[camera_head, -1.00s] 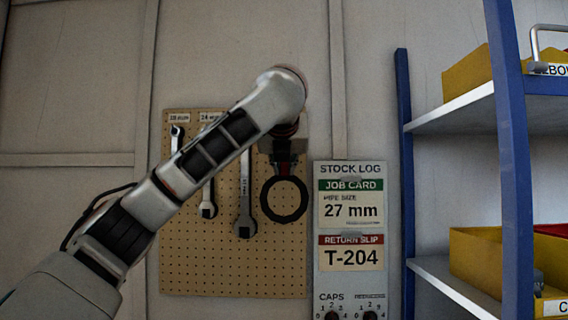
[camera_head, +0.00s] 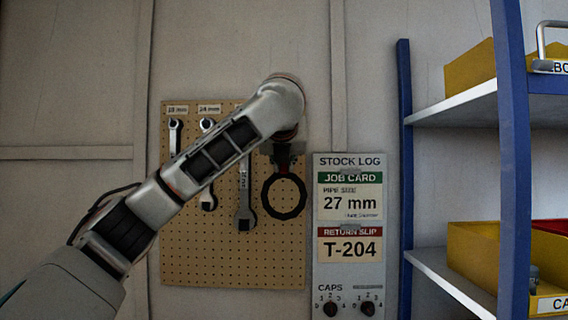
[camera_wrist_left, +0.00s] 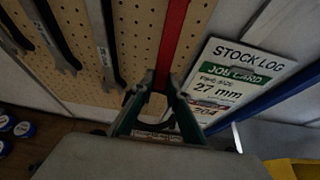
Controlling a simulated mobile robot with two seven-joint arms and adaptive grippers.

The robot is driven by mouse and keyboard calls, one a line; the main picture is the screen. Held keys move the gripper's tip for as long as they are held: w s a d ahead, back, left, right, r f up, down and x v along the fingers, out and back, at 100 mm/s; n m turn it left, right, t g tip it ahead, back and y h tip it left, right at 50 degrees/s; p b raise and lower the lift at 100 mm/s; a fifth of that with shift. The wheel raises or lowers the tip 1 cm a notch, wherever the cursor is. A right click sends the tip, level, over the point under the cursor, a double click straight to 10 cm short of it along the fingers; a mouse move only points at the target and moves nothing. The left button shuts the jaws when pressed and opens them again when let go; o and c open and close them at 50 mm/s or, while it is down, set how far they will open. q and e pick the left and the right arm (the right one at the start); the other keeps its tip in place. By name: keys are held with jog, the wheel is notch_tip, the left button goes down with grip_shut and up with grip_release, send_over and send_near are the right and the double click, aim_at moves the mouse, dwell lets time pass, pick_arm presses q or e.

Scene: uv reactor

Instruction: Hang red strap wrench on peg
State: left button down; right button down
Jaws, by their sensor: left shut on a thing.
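The red strap wrench has a black ring (camera_head: 284,216) hanging downward and a red handle above it, which shows in the left wrist view (camera_wrist_left: 172,40). My left gripper (camera_head: 282,152) is shut on the wrench near the handle, and its fingers also show in the left wrist view (camera_wrist_left: 160,82). The wrench is in front of the right side of the pegboard (camera_head: 200,265). The peg is hidden behind my arm and gripper. I cannot tell whether the wrench touches the board. My right gripper is not in view.
Several grey wrenches hang on the board, one (camera_head: 245,195) just left of the ring. The stock log panel (camera_head: 348,270) stands close on the right. Further right is a blue-post shelf (camera_head: 404,130) with yellow bins (camera_head: 475,250). The lower board is bare.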

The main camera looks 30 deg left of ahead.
pick_arm(q)
jog(key=shift+r, duration=0.1)
jog(key=c, duration=1.9)
grip_release()
jog(key=shift+d, duration=0.1)
jog(key=v, duration=1.2)
jog(key=shift+s, duration=0.1)
